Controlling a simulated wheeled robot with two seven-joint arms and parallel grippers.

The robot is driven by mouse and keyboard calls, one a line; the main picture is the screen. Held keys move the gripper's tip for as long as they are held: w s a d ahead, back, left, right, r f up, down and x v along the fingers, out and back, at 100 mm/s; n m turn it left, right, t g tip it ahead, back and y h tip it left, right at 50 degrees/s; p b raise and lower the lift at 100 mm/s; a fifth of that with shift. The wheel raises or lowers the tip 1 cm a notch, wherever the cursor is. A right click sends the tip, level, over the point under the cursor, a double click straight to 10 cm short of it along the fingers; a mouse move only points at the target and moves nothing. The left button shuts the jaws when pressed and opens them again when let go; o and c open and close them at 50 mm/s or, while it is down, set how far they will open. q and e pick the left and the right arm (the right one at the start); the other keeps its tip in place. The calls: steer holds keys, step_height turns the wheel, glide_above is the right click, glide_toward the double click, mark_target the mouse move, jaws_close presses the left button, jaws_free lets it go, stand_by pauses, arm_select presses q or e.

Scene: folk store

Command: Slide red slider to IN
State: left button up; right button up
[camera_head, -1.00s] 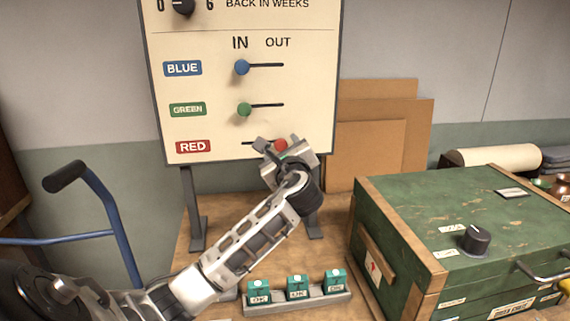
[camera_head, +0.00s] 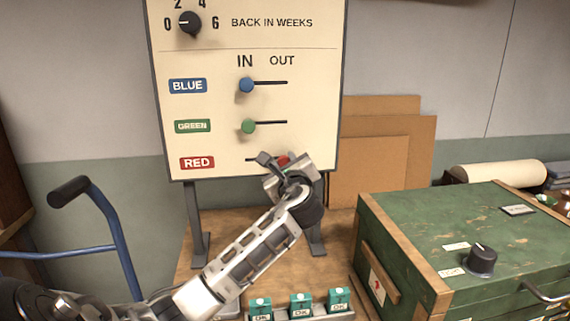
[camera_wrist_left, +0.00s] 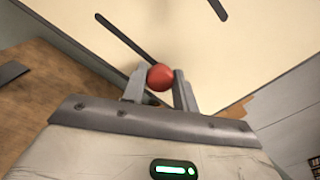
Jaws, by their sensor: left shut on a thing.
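The board (camera_head: 215,55) stands upright with IN and OUT columns and three slider rows. The red slider (camera_head: 283,160) is in the bottom row, at the OUT side of its dark slot; my left gripper partly hides it. In the left wrist view the red slider (camera_wrist_left: 160,77) shows as a round knob between the two fingers. My left gripper (camera_head: 279,163) is shut on this knob in front of the board. The blue slider (camera_head: 247,85) and the green slider (camera_head: 248,126) both sit at the IN side. My right gripper is not in view.
A green box (camera_head: 465,235) with a black knob stands at the right. Small teal OK blocks (camera_head: 300,304) sit in a rack on the wooden table below the board. Cardboard sheets (camera_head: 370,170) lean behind. A blue-framed cart handle (camera_head: 100,215) is at the left.

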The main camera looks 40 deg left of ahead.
arm_select(q)
steer(key=shift+s+a, duration=0.1)
steer(key=shift+s+a+p, duration=0.8)
steer(key=shift+s+a, duration=0.4)
steer(key=shift+s, duration=0.3)
steer(key=shift+s+a+p, duration=0.75)
steer(key=shift+s+a, duration=0.4)
steer(key=shift+s, duration=0.3)
steer(key=o, duration=0.9)
glide_toward(251, 160)
steer(key=shift+p+v, duration=0.3)
steer(key=shift+v, duration=1.1)
